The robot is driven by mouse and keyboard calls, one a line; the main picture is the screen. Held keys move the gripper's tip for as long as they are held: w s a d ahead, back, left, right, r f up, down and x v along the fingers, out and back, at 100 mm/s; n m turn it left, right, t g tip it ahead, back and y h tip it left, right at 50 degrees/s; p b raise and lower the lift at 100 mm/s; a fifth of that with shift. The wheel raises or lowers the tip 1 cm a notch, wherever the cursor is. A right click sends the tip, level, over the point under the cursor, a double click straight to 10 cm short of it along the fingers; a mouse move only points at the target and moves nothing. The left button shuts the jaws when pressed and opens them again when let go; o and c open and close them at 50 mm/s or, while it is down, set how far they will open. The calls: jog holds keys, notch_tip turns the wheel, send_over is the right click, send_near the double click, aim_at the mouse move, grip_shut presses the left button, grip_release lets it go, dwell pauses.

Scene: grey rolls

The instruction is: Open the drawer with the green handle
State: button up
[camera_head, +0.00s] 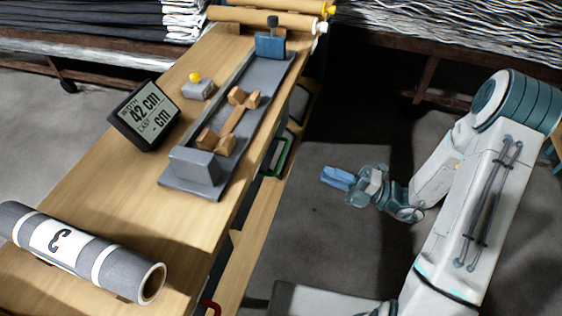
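The green handle (278,157) is on the right side of the wooden table, below the tabletop and under the grey device. The drawer front around it is seen at a steep angle, and it looks closed, though I cannot be sure. My gripper (337,178) is to the right of the handle, apart from it, over the open floor. Its blue fingers point left toward the table. They look close together, but whether they are open or shut is too small to tell. I see nothing held in them.
A red handle (211,306) is lower on the same table side. On the wooden table (100,190) are a grey roll marked C (80,250), a display (146,115) and a long grey device (245,110). Racks of rolls stand behind. Floor between table and arm is clear.

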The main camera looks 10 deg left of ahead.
aim_at(281, 156)
jog(key=b+x, duration=0.2)
jog(key=x, duration=1.1)
jog(key=shift+a, duration=0.35)
jog(key=shift+c, duration=0.3)
